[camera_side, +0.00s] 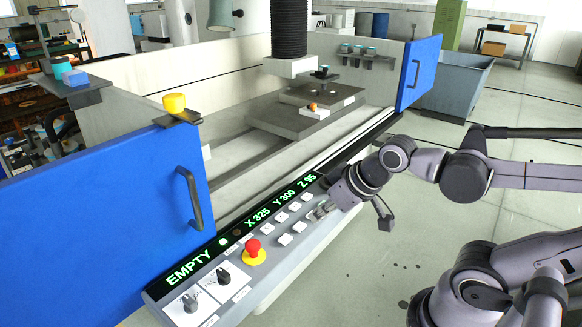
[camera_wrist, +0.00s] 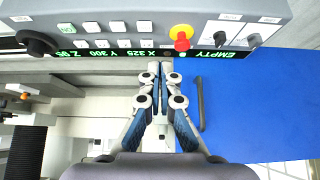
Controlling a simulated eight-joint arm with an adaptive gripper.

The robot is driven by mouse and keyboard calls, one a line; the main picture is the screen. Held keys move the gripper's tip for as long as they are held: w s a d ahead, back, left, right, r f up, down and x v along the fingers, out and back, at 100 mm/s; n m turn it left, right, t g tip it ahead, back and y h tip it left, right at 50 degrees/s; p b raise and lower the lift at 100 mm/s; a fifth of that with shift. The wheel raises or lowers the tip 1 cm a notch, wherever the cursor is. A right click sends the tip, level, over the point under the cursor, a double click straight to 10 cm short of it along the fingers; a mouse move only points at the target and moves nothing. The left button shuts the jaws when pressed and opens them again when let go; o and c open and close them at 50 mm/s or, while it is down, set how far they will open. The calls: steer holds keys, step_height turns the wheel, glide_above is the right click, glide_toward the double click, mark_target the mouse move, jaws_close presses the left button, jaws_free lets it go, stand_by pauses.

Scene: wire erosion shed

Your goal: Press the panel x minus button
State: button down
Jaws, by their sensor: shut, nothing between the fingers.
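The control panel (camera_side: 262,262) has two rows of small white buttons (camera_side: 281,217) below a green-lettered display (camera_side: 240,232) reading EMPTY, X 325, Y 300, Z 95. The button labels are too small to read, so I cannot tell which is x minus. The buttons also show in the wrist view (camera_wrist: 124,43), where the panel appears upside down. My gripper (camera_side: 320,211) is shut and empty. In the side view it overlaps the right end of the button rows. In the wrist view its fingertips (camera_wrist: 160,66) appear by the display edge; contact cannot be told.
A blue door with a handle (camera_side: 188,197) stands at left. The machine's work tank (camera_side: 235,165) lies behind the panel. Open floor (camera_side: 385,262) is at right.

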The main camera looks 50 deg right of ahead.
steer(key=shift+s, duration=0.15)
steer(key=w+d+r+g, duration=0.3)
steer(key=w+d+r, duration=0.1)
steer(key=w, duration=0.5)
steer(key=g, duration=0.4)
glide_above(282, 216)
step_height(282, 216, down, 5)
steer(key=shift+r, duration=0.2)
steer(key=shift+f, duration=0.1)
step_height(282, 216, down, 14)
steer(key=shift+s+r, duration=0.1)
stand_by(0.4)
